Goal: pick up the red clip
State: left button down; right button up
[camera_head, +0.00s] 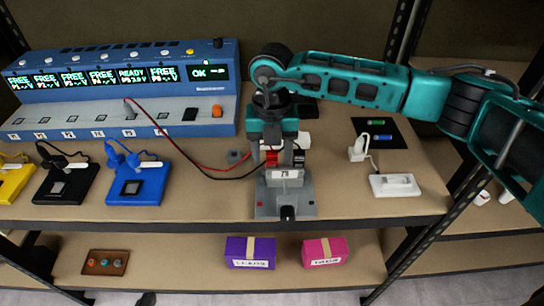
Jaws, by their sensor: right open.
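A red clip (271,157) shows small beneath my right gripper, near the end of the red cable and beside a grey stand (285,203) with a white label. My right gripper (284,155) points down over the stand, its fingers open. The clip is by the finger on the left; I cannot tell whether they touch. The gripper hides part of the clip and the stand's upper part. My left gripper is not in view.
A blue console (130,75) with lit displays stands at the back left; red and black cables run from it toward the stand. Blue (136,186), black (66,185) and yellow (12,183) units sit left. A white switch (395,185) lies right. The shelf's front edge is close.

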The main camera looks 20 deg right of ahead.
aim_at(272, 151)
grip_shut()
dwell(0.4)
notch_tip(272, 151, up, 20)
jog(key=shift+p, duration=0.35)
dwell(0.4)
